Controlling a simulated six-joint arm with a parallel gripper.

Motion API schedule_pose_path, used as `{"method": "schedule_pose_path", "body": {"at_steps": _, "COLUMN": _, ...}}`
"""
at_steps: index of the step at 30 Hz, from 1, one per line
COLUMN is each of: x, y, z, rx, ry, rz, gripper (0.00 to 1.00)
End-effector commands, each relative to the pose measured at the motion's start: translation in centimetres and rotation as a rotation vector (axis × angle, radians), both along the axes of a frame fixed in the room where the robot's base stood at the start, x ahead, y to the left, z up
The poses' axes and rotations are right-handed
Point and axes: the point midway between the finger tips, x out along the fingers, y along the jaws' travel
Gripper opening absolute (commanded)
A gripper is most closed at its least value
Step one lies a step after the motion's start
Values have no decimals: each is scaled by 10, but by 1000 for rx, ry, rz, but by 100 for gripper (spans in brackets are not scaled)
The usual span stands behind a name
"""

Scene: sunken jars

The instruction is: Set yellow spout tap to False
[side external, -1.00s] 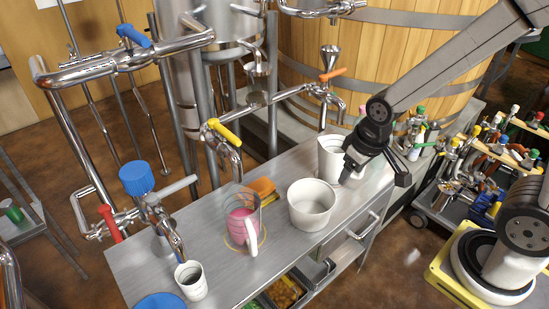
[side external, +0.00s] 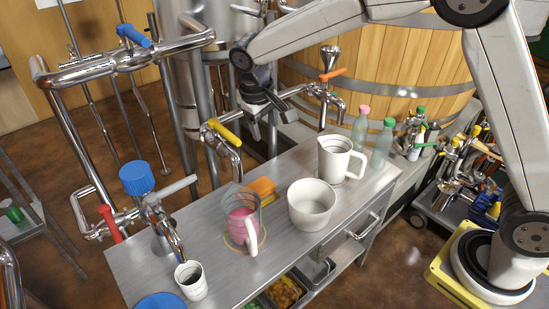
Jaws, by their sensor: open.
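The yellow spout tap is a yellow lever handle (side external: 225,132) on a chrome spout (side external: 236,160) left of centre. The spout curves down above a clear pitcher (side external: 243,222) that holds pink liquid and stands on the steel counter. My gripper (side external: 262,128) is open and empty, just right of the yellow handle in the picture and pointing down. It appears apart from the handle. The exact depth between them cannot be told from this single view.
A white bowl (side external: 312,205), a white pitcher (side external: 338,160) and an orange sponge (side external: 261,189) stand on the counter (side external: 205,225). An orange-handled tap (side external: 333,74) is to the right. Blue (side external: 134,36) and red (side external: 109,223) handles and chrome pipes crowd the left.

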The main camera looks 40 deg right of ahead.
Motion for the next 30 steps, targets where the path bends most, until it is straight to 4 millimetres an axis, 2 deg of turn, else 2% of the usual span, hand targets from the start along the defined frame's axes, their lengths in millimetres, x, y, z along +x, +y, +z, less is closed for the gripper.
{"method": "schedule_pose_path", "body": {"at_steps": 6, "x": 25, "y": 24, "z": 10, "rx": -63, "ry": 13, "rz": -12, "gripper": 66}}
{"method": "schedule_pose_path", "body": {"at_steps": 15, "x": 48, "y": 58, "z": 22, "rx": -150, "ry": 16, "rz": -43, "gripper": 66}}
{"method": "schedule_pose_path", "body": {"at_steps": 21, "x": 57, "y": 79, "z": 30, "rx": -207, "ry": 14, "rz": -67, "gripper": 66}}
{"method": "schedule_pose_path", "body": {"at_steps": 30, "x": 60, "y": 92, "z": 35, "rx": -240, "ry": 9, "rz": -87, "gripper": 66}}
